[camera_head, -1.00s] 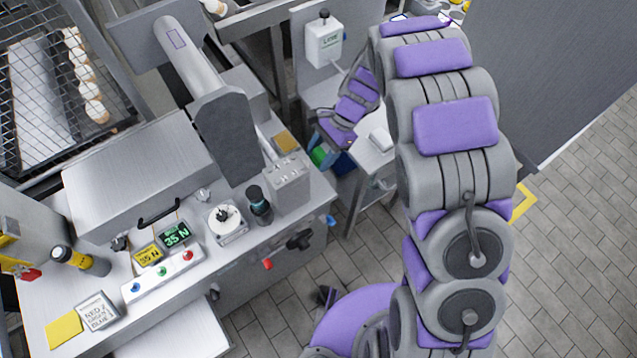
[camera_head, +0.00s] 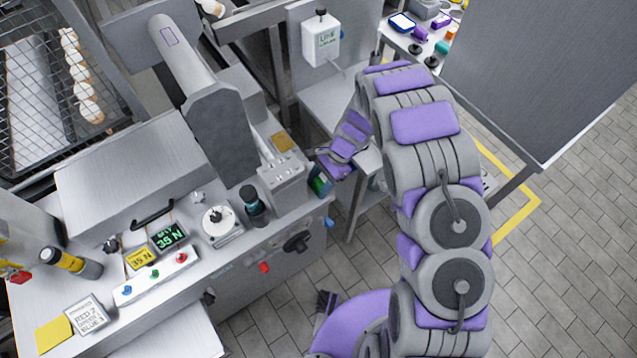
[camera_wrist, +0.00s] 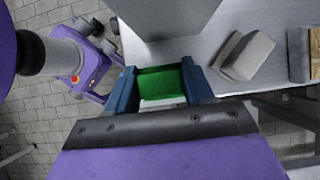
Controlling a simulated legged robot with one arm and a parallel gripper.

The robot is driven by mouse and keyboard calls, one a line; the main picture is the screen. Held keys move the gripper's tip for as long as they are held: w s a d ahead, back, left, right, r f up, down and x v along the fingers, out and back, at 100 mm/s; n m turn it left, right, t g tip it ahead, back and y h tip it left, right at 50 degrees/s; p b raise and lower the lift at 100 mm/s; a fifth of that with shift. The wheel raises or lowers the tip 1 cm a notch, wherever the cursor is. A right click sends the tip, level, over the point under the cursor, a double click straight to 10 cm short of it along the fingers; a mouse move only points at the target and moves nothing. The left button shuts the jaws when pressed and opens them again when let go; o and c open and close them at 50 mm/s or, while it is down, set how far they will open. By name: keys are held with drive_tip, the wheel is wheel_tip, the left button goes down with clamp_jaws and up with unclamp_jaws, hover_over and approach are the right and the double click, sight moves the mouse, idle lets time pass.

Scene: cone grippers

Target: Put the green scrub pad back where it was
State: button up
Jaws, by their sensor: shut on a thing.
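The green scrub pad (camera_wrist: 162,83) sits between the two blue fingers of my gripper (camera_wrist: 163,86) in the wrist view, with a finger against each side. My gripper is shut on it. In the head view my gripper (camera_head: 319,184) hangs at the right end of the steel machine bench (camera_head: 235,262), beside the small side table (camera_head: 367,165). Only a sliver of green shows there, and the rest of the pad is hidden by my gripper. I cannot tell whether the pad touches a surface.
A grey block (camera_wrist: 245,56) lies on the metal surface right of the pad in the wrist view. In the head view, a metal box (camera_head: 283,183) and a black-capped bottle (camera_head: 252,205) stand near my gripper. A tan pad (camera_head: 282,141) lies behind the box. Tiled floor is open below.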

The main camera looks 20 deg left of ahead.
drive_tip(key=shift+a, duration=0.5)
drive_tip(key=o, duration=0.6)
drive_tip(key=shift+a+f, duration=0.1)
drive_tip(key=o, duration=0.4)
drive_tip(key=shift+d, duration=0.35)
drive_tip(key=p+v, duration=0.2)
drive_tip(key=v, duration=1)
drive_tip(key=shift+s, duration=0.1)
